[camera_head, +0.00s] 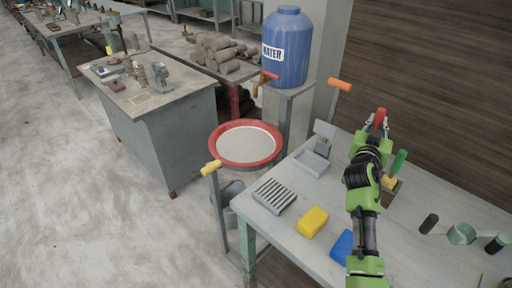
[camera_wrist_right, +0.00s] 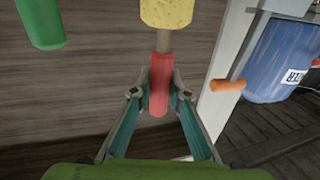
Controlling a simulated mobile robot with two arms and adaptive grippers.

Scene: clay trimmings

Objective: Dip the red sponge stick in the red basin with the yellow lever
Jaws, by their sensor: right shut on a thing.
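My right gripper (camera_head: 377,124) is shut on the red handle of the red sponge stick (camera_head: 380,116), above the right part of the table. In the right wrist view the red sponge stick (camera_wrist_right: 160,85) sits between the fingertips (camera_wrist_right: 160,92), with its yellow sponge end at the top of the picture. The red basin (camera_head: 244,163) has a red rim and pale contents, and stands left of the table. A lever with a yellow grip (camera_head: 211,168) rises on a grey post in front of the basin. My left gripper is out of view.
A lever with an orange grip (camera_head: 340,86) stands behind the table. The blue water tank (camera_head: 286,50) is behind the basin. On the table (camera_head: 265,225) are a ribbed grey block (camera_head: 274,195), a yellow sponge (camera_head: 313,222), a blue block (camera_head: 342,245) and a green stick (camera_head: 399,162).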

